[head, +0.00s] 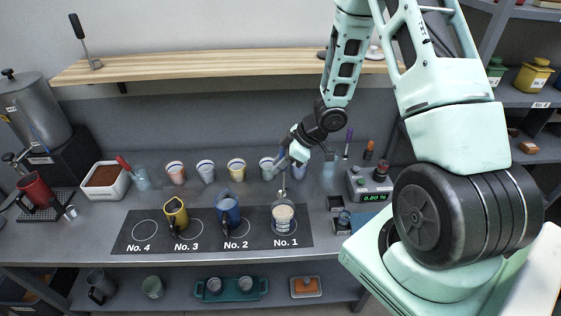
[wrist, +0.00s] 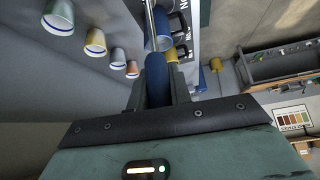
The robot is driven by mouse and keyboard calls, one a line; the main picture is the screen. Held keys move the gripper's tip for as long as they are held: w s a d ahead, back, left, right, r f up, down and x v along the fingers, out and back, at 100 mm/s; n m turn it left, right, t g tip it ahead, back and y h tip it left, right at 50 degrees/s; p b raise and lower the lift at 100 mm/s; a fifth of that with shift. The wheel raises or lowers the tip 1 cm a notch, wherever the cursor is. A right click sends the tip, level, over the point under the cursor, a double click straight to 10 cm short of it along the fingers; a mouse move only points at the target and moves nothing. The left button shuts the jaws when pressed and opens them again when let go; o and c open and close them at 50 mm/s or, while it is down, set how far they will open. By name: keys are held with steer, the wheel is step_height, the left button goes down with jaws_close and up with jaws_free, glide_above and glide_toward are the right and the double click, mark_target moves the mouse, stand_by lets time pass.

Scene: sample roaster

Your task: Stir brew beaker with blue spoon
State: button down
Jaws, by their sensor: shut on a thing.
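The beaker (head: 283,213) stands on the No. 1 spot of the black mat and holds pale, tan-topped contents. My gripper (head: 296,153) is above and slightly right of it, shut on the blue spoon. The spoon's metal shaft (head: 283,182) hangs down roughly upright toward the beaker's mouth. I cannot tell whether its tip is inside the rim. In the wrist view my gripper (wrist: 157,95) clasps the blue handle (wrist: 156,77), and the metal shaft (wrist: 149,18) runs away from the fingers.
A blue mug (head: 228,212) and a yellow mug (head: 175,214) stand left on the black mat (head: 140,245). Several colored cups, including a yellow one (head: 237,170), line the back. A scale (head: 371,187) stands right. A wooden shelf (head: 220,65) overhangs the rear.

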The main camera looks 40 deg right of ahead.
steer(key=shift+f+b, duration=3.95)
steer(key=shift+f, duration=1.7)
steer(key=shift+s, duration=0.1)
